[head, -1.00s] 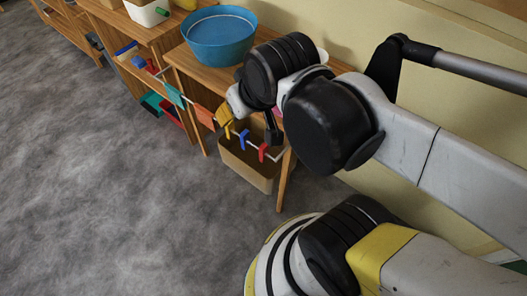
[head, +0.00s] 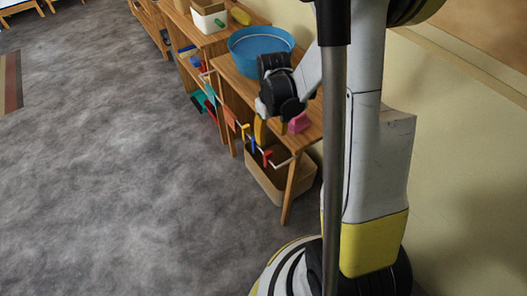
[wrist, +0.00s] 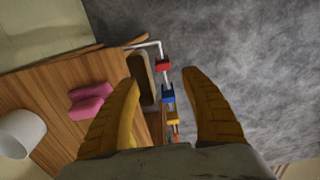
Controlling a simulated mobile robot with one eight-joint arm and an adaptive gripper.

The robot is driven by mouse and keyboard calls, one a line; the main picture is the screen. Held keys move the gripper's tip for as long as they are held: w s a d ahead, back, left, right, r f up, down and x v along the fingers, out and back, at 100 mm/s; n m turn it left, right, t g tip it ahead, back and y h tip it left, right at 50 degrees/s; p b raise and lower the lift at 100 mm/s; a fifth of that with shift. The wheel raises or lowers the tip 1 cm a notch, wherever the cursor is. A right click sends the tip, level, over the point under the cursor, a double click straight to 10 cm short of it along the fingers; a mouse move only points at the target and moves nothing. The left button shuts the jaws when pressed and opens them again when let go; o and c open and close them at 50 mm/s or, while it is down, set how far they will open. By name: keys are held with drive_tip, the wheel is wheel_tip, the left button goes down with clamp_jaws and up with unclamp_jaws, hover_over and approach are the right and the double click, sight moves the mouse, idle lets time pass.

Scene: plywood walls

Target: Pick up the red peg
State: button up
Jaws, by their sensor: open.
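The red peg (head: 267,157) hangs on a white rail (head: 283,163) along the front of a wooden table, near the rail's end. In the wrist view the red peg (wrist: 163,65) shows beyond the fingertips, between them. A blue peg (wrist: 168,96) sits beside it on the rail, with yellow and orange pieces further along. My gripper (wrist: 160,78) is open and empty, its two yellow fingers well apart. In the head view my gripper (head: 269,128) is above the rail at the table's front edge, and the peg is apart from it.
A pink block (head: 299,123) and a blue basin (head: 262,47) stand on the table; a white cup (wrist: 22,133) shows in the wrist view. A tan bin (head: 275,180) sits below the rail. Shelves stand further back.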

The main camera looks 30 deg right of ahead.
sight(268, 153)
wheel_tip(268, 153, down, 5)
drive_tip(key=shift+w+f+b, duration=0.1)
drive_tip(key=shift+f+b, duration=0.05)
drive_tip(key=shift+b, duration=0.9)
drive_tip(key=f+b, duration=0.2)
drive_tip(key=f, duration=0.1)
drive_tip(key=f+b, duration=0.1)
drive_tip(key=f, duration=0.1)
drive_tip(key=shift+w+a+f, duration=0.15)
drive_tip(key=shift+w+a, duration=0.1)
drive_tip(key=shift+w, duration=0.05)
drive_tip(key=c, duration=0.9)
